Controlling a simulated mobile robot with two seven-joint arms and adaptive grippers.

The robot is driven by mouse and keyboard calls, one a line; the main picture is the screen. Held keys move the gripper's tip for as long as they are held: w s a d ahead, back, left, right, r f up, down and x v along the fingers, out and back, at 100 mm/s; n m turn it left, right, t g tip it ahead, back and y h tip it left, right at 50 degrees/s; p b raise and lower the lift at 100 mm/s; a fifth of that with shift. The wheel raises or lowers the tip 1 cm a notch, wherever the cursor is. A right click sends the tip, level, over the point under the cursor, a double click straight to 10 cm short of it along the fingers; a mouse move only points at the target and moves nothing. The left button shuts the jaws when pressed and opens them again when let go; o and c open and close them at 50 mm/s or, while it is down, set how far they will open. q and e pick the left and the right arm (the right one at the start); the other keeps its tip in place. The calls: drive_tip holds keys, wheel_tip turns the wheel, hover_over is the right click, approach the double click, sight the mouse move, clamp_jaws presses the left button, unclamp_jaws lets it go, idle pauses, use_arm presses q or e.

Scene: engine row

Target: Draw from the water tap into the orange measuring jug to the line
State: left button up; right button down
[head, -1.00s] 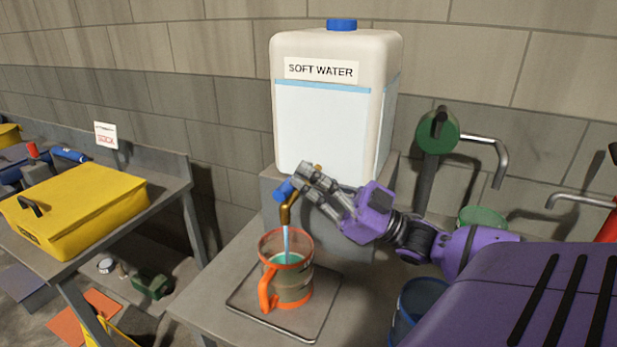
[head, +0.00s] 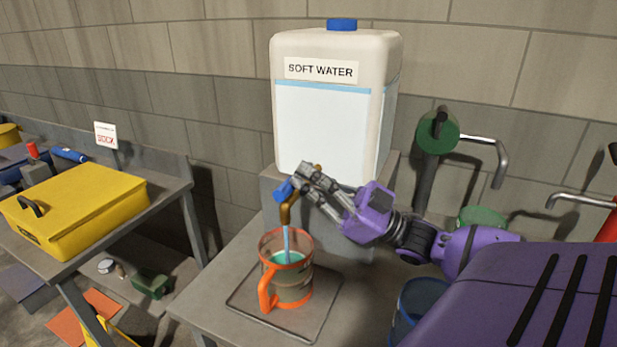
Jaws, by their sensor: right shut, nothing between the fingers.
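The orange measuring jug (head: 269,290) stands upright on a tray (head: 318,318) under the water tap, with its handle toward me. The tap has a brass spout (head: 289,207) and a blue handle (head: 284,190). A stream of water (head: 286,241) runs from the spout into the jug, and greenish liquid shows inside it. I cannot make out the line. The white tank (head: 325,120) labelled SOFT WATER stands behind. My right gripper (head: 303,178) is shut and empty, with its fingertips at the tap beside the blue handle. My left gripper is not in view.
A blue bucket (head: 418,302) stands right of the tray, below my right arm. A green-headed fixture with a metal spout (head: 437,133) is at the right. A yellow case (head: 75,205) sits on a separate bench at the left.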

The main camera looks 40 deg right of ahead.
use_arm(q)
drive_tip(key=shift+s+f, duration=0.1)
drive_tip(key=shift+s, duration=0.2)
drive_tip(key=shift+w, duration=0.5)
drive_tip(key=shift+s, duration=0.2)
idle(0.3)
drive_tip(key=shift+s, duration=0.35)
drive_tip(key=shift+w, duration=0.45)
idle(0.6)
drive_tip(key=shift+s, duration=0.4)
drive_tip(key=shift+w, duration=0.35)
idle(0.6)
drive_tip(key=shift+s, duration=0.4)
